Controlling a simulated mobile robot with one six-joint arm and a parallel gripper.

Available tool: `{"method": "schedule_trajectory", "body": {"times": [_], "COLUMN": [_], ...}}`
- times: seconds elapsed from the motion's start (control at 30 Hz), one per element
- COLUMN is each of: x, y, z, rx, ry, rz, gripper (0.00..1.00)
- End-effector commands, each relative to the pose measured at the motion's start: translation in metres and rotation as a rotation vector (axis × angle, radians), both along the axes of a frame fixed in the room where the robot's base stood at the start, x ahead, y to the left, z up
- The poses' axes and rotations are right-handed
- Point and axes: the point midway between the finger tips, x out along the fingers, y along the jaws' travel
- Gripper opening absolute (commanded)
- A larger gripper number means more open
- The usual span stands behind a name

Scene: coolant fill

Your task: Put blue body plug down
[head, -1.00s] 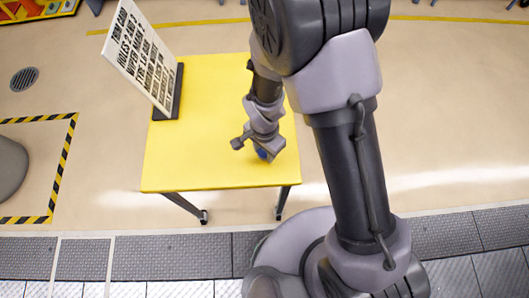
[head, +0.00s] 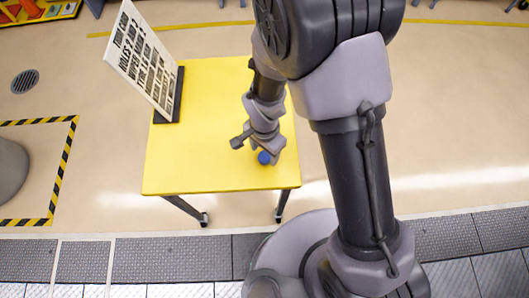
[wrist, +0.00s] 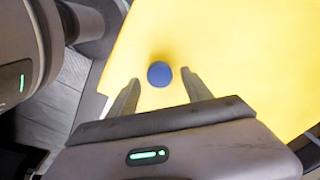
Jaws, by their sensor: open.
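The blue body plug (head: 264,157) is a small round blue piece on the yellow table (head: 205,160), near its front right corner. My gripper (head: 257,151) is just above and behind it in the head view. In the wrist view the plug (wrist: 160,74) lies just past the fingertips and between their lines, with yellow tabletop around it. My gripper (wrist: 159,86) is open there, its two fingers spread apart and nothing held between them.
A white sign with black lettering (head: 145,55) stands in a dark base at the table's back left. The left and middle of the tabletop are clear. A black-and-yellow striped floor marking (head: 64,165) lies to the left.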

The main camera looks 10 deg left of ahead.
Motion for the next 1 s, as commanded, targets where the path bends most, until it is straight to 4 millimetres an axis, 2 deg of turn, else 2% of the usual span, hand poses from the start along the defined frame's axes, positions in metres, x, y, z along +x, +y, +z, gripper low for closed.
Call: {"method": "schedule_trajectory", "body": {"times": [0.03,0.1,0.23,0.37,0.57,0.67,0.77,0.8,0.9,1.0], "x": [0.001,0.001,0.001,0.0,0.002,0.014,0.019,0.014,-0.01,-0.041], "y": [0.001,0.001,0.0,0.0,-0.002,-0.019,-0.059,-0.079,-0.12,-0.147], "z": [0.022,0.042,0.072,0.087,0.095,0.136,0.211,0.24,0.299,0.334], "rx": [0.002,0.002,0.002,0.0,0.005,0.043,0.1,0.12,0.148,0.15], "ry": [-0.004,-0.004,-0.002,-0.001,-0.005,-0.053,-0.148,-0.195,-0.318,-0.428], "rz": [0.001,0.002,0.0,0.002,0.001,0.003,0.02,0.03,0.066,0.109], "gripper": [0.58,0.58,0.58,0.58,0.58,0.58,0.58,0.58,0.58,0.58]}}
